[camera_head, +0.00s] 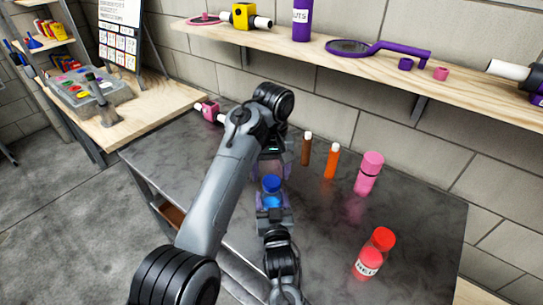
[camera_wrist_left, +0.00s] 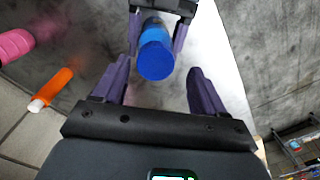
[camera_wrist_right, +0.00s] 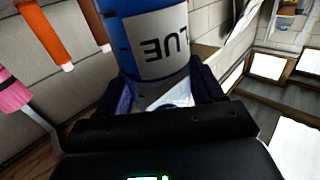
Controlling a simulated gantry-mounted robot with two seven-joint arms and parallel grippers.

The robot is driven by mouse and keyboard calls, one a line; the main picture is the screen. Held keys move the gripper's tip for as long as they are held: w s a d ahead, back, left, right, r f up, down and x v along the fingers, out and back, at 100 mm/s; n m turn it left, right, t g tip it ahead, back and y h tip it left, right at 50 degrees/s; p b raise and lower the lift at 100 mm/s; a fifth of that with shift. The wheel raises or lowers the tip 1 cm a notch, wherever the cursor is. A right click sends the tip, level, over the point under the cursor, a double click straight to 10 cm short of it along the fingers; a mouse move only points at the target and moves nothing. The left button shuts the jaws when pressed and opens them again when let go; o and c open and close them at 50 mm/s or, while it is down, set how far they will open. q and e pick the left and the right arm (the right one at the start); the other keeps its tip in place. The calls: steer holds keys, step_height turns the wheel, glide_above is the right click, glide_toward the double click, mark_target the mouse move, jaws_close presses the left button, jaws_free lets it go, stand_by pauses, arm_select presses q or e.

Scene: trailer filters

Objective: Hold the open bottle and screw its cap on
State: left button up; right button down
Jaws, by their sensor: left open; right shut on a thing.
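The blue bottle (camera_head: 272,201) stands upright in my right gripper (camera_head: 273,212), which is shut on its body. Its label shows large in the right wrist view (camera_wrist_right: 163,45). A darker blue cap (camera_head: 271,184) is at the bottle's top, and it also shows in the left wrist view (camera_wrist_left: 156,60). I cannot tell how tightly it sits. My left gripper (camera_wrist_left: 162,70) is above the bottle, open, its purple fingers on either side of the cap with gaps showing. The left arm hides part of the table behind.
On the grey table (camera_head: 325,215) stand a red bottle (camera_head: 367,264), a pink bottle (camera_head: 369,173), an orange tube (camera_head: 331,161) and a brown tube (camera_head: 306,149), all right of my grippers. A wooden shelf (camera_head: 390,66) runs along the wall behind.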

mark_target(271, 181)
arm_select(q)
steer(key=r, duration=0.4)
steer(key=shift+w+d+r, duration=0.15)
steer(key=shift+w+r, duration=0.1)
steer(key=shift+r, duration=0.05)
steer(key=shift+f, duration=0.15)
steer(key=shift+f, duration=3.9)
steer(key=shift+c, duration=0.4)
